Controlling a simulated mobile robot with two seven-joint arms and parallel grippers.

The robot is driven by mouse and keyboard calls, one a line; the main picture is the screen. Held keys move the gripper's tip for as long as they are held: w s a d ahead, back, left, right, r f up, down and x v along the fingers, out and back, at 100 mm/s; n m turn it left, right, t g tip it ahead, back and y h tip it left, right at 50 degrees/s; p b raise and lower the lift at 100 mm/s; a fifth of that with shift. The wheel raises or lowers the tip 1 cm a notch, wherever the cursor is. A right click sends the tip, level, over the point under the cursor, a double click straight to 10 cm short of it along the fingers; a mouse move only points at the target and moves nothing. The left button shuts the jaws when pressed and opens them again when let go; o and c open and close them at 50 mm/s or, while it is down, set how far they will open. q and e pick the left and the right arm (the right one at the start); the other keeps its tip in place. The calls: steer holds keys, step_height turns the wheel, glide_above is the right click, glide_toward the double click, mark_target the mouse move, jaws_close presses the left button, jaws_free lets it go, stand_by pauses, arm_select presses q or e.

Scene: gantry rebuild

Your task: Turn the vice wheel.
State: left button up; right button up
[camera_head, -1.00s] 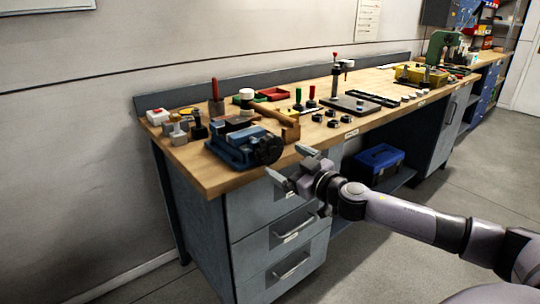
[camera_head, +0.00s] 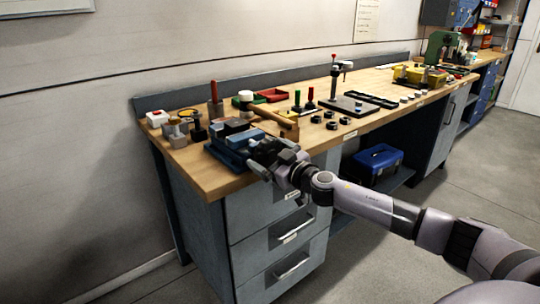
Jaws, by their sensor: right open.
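The blue vice (camera_head: 226,150) sits at the front left edge of the workbench. Its dark wheel (camera_head: 263,150) faces the front right and is partly hidden by my right gripper. My right gripper (camera_head: 268,156) is open, with one finger at the lower left of the wheel and the other at its upper right. The fingers appear to be around the wheel's rim, but I cannot tell whether they touch it. My left gripper is not in view.
A wooden-handled hammer (camera_head: 274,116) lies behind the vice. Several small blocks and tools stand to its left and back. A black plate with a post (camera_head: 348,106) stands farther right. A blue toolbox (camera_head: 380,160) sits on the shelf below.

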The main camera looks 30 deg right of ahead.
steer(key=shift+c, duration=0.3)
steer(key=c, duration=0.7)
steer(key=shift+o, duration=0.2)
steer(key=shift+n, duration=0.3)
